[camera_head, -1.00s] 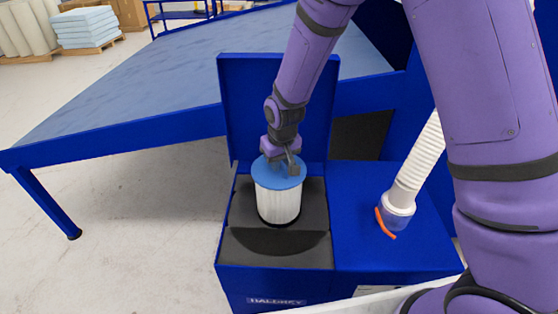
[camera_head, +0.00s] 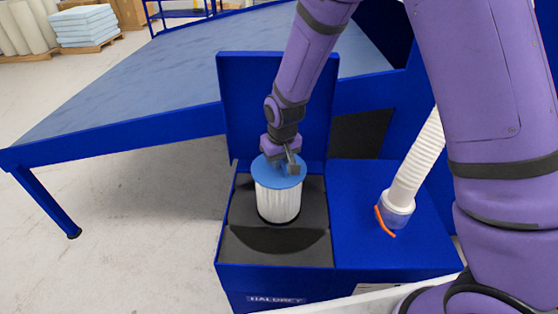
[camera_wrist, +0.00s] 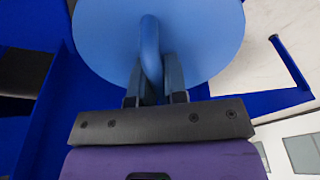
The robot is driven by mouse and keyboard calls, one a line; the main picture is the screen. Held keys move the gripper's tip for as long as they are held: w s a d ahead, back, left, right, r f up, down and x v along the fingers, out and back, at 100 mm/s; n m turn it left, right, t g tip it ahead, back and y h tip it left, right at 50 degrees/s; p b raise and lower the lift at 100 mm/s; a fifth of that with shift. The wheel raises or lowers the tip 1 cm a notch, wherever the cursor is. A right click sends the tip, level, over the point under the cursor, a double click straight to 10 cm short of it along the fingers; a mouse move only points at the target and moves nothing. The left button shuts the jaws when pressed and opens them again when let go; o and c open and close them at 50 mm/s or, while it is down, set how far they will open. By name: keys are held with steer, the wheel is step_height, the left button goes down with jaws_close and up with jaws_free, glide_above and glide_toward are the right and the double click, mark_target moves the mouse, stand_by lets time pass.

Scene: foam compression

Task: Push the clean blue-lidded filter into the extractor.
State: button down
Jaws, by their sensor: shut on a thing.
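The filter is a white pleated cylinder (camera_head: 279,204) with a blue round lid (camera_head: 264,173). It stands upright at the round opening in the dark top of the blue extractor (camera_head: 275,282); how deep its lower end sits is hidden. My gripper (camera_head: 288,160) is above the lid, shut on the lid's handle. In the wrist view the blue lid (camera_wrist: 205,40) fills the upper middle, and my gripper's fingers (camera_wrist: 152,75) close on its looped handle (camera_wrist: 150,48).
The extractor's open blue cover (camera_head: 240,100) stands behind the filter. A white hose (camera_head: 418,160) with an orange lever (camera_head: 384,222) joins the box on the right. A large blue table (camera_head: 150,95) stands behind to the left. Bare floor lies at left.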

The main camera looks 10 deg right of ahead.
step_height(320, 180, down, 9)
stand_by(1.4)
stand_by(0.6)
steer(key=shift+f, duration=3.05)
steer(key=shift+f, duration=1)
steer(key=shift+r, duration=1.5)
